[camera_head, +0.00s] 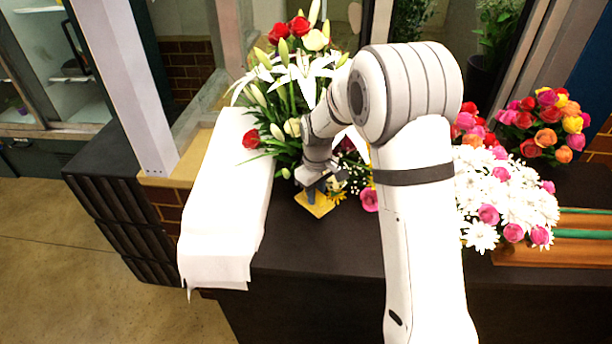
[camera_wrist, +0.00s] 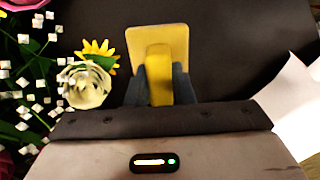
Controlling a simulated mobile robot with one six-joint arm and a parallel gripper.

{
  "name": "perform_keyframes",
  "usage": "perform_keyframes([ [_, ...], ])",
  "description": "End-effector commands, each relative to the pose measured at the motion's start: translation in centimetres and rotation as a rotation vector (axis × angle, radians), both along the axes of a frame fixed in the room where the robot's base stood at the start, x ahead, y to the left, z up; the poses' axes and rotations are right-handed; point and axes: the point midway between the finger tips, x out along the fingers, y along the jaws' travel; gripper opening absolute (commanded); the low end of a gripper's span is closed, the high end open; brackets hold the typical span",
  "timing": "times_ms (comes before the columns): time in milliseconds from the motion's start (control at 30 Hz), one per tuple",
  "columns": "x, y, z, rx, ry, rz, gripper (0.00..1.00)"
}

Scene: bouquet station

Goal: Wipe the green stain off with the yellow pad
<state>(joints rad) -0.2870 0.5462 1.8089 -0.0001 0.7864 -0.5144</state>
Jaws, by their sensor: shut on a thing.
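The yellow pad (camera_head: 314,205) is a flat square with an upright grip. In the head view it is at the dark counter's surface (camera_head: 310,245), just right of the white paper, though I cannot tell whether it touches the counter. My gripper (camera_head: 314,190) is shut on the pad's grip from above. In the wrist view the pad (camera_wrist: 172,42) extends beyond my gripper (camera_wrist: 159,88), its yellow grip between the two dark fingers. No green stain shows in either view; part of the counter is hidden by my arm and the pad.
White paper (camera_head: 225,190) lies left of the pad and hangs over the front edge. A lily and rose bouquet (camera_head: 290,85) stands behind it. Pink and white flowers (camera_head: 500,195) sit at the right. In the wrist view a yellow flower (camera_wrist: 98,52) is close left of the pad.

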Motion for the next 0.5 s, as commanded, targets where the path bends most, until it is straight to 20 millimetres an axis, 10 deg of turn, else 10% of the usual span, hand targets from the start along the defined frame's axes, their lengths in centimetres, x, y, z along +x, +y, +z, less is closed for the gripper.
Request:
perform_keyframes([
  [500, 0.0, -0.1, 4.4, 0.000, 0.000, -0.002, 0.00],
])
